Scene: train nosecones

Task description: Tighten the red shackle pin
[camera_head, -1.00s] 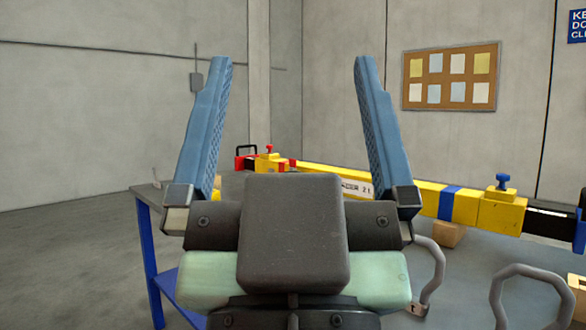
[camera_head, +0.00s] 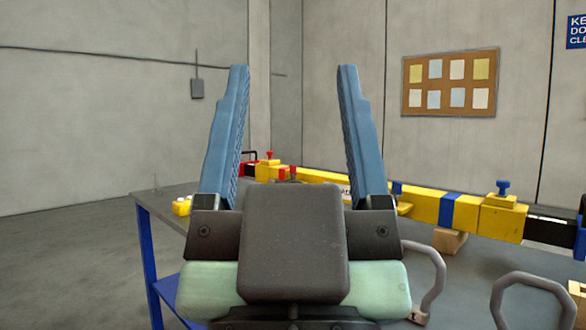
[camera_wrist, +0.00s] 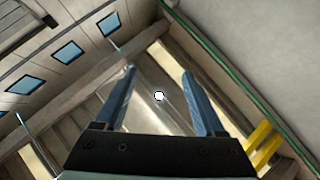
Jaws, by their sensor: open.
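My gripper (camera_head: 292,70) is open and empty, its two blue fingers pointing up in front of the head camera. It also shows in the wrist view (camera_wrist: 158,75), with nothing between the fingers. A yellow beam (camera_head: 425,208) lies behind it, partly hidden by the fingers and palm. A small red knob (camera_head: 270,154) stands on a yellow block at the beam's far left; I cannot tell whether it is the red shackle pin. Two grey shackle-like loops, one nearer (camera_head: 535,283) and one farther (camera_head: 430,275), are at the right. No pin is clear in them.
A grey table with blue legs (camera_head: 148,255) is behind and right of my gripper. A blue knob (camera_head: 503,187) tops the beam's right block. A wooden block (camera_head: 449,240) is under the beam. The floor at the left is clear. The wrist view shows a high structure with windows (camera_wrist: 68,52).

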